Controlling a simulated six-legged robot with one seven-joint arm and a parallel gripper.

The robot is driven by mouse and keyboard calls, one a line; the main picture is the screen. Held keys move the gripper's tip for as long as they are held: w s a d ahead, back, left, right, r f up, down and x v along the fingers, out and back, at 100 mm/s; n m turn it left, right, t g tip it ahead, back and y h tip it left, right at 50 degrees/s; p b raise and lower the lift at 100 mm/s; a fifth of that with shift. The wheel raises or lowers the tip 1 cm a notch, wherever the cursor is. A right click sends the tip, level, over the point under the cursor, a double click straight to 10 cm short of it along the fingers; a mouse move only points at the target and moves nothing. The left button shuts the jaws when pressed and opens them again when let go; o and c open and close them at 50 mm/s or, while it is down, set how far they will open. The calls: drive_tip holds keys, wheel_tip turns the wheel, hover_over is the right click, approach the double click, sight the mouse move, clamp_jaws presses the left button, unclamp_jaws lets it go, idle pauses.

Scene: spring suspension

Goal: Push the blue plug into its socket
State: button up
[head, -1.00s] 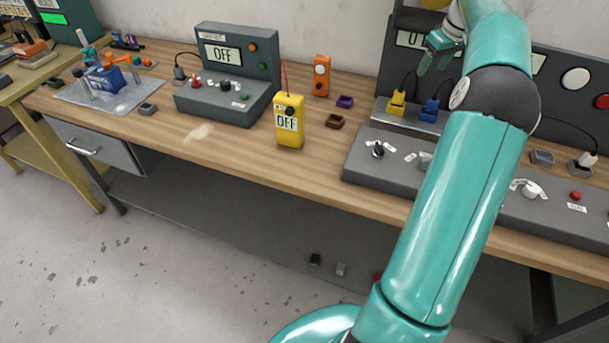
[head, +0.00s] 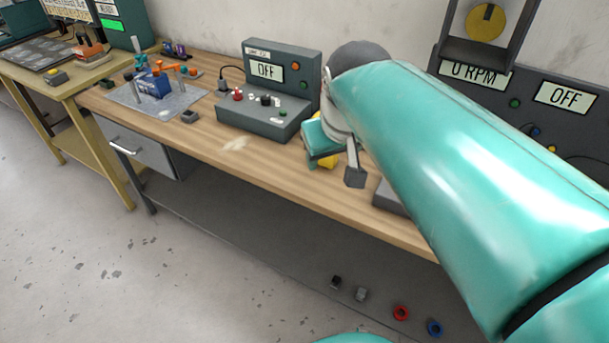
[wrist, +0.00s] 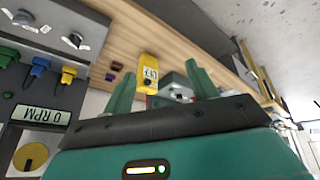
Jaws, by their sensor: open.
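The blue plug (wrist: 40,66) shows in the wrist view at the left, with a cable, in a row on the grey panel beside a yellow plug (wrist: 68,76). Its socket is not clear, so I cannot tell how far in it sits. The gripper is well to the side of the blue plug. In the head view my gripper (head: 325,148) is over the bench, in front of the yellow meter.
The yellow meter (wrist: 149,72) appears beyond my fingers. A grey OFF console (head: 268,115) stands left of my gripper. The 0 RPM panel (head: 505,85) stands at the back right. The bench front left of my arm (head: 255,168) is clear.

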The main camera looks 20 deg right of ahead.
drive_tip(key=s+a+f+y, duration=0.1)
drive_tip(key=s+a+f, duration=0.3)
drive_tip(key=s, duration=0.3)
drive_tip(key=shift+s+a+f+t, duration=0.3)
drive_tip(key=shift+s+f+t, duration=0.1)
drive_tip(key=shift+f, duration=0.35)
